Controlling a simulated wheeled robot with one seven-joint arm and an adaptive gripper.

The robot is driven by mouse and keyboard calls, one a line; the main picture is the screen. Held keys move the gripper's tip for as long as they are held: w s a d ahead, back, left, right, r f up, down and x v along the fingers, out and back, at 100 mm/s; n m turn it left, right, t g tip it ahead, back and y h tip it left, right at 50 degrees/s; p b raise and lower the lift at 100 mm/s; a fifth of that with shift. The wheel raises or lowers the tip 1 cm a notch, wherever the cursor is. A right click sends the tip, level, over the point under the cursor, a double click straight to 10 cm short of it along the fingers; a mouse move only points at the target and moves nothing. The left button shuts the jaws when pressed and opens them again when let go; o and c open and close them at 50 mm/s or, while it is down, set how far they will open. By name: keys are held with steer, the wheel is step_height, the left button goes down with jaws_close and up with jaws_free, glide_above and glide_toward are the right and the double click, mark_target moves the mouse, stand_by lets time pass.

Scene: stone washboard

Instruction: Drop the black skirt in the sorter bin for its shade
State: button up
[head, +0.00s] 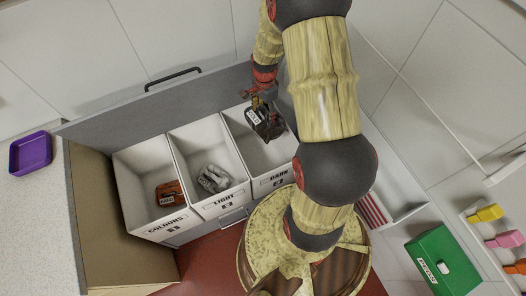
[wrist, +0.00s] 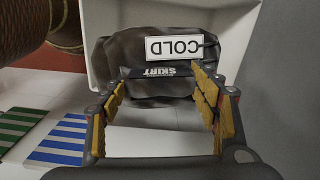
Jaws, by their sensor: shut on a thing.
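The black skirt (wrist: 150,88) is a dark folded bundle with a white COLD tag and a SKIRT label. My gripper (wrist: 165,95) is shut on it, with a finger at each side. In the head view the skirt (head: 268,124) hangs at the top of the DARK bin (head: 278,181), the right one of three white bins; my gripper (head: 262,100) is above it, partly hidden. I cannot tell how far the skirt is below the rim. The LIGHT bin (head: 228,203) holds a grey bundle (head: 214,179). The COLOURS bin (head: 160,231) holds an orange-brown bundle (head: 169,193).
A grey drawer front (head: 160,100) stands behind the bins. A purple tray (head: 31,153) lies on the left counter. A green box (head: 440,262) and several coloured blocks (head: 487,213) are at right. My arm crosses the view right of the DARK bin.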

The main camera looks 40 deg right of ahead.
mark_target(264, 120)
steer(key=shift+f+b, duration=2.25)
steer(key=shift+f, duration=0.65)
steer(key=o, duration=1.4)
steer(key=shift+o, duration=0.2)
steer(key=shift+a, duration=0.1)
steer(key=shift+r, duration=0.1)
step_height(264, 120, up, 12)
steer(key=shift+f, duration=0.1)
